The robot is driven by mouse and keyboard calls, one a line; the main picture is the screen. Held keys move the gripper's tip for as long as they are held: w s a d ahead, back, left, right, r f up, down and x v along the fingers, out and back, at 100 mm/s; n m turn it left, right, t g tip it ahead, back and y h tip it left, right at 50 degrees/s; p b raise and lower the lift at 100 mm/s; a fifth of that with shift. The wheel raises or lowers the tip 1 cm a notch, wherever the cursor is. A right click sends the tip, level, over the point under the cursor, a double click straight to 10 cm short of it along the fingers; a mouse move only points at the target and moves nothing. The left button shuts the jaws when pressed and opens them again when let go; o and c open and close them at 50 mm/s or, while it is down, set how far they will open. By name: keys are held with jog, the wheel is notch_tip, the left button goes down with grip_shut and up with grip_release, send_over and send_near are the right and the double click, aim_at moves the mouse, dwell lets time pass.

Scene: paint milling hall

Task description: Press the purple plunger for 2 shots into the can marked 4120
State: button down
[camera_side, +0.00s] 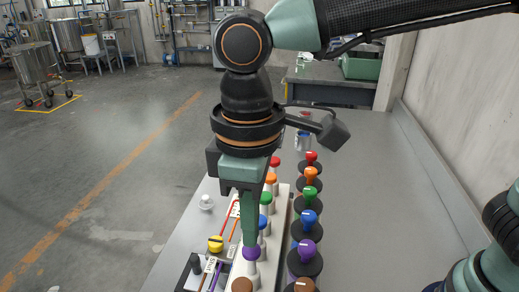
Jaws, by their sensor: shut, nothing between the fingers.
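My gripper (249,243) is shut and points down, with its fingertips at the top of a purple-topped plunger (252,255) in the left row. The tips appear to touch it or hover just above; I cannot tell which. The purple top sits on a pale upright cylinder and is partly hidden by the fingers. A second purple knob (306,246) stands to the right on a dark round base, apart from my gripper. A small silver can (303,141) stands at the far end of the rows; no number is legible on it.
The left row also has red, orange, green, blue (262,222) and brown tops. The right row has matching knobs, such as a blue one (309,217). A yellow knob (215,243), a white fitting (206,202) and small tags lie left. The grey bench (375,200) is clear at right.

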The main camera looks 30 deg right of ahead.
jog(key=shift+f, duration=0.1)
dwell(0.4)
jog(key=shift+f, duration=1.7)
jog(key=shift+r, duration=1.85)
jog(key=shift+f, duration=0.15)
jog(key=shift+f, duration=1.7)
jog(key=shift+r, duration=1.85)
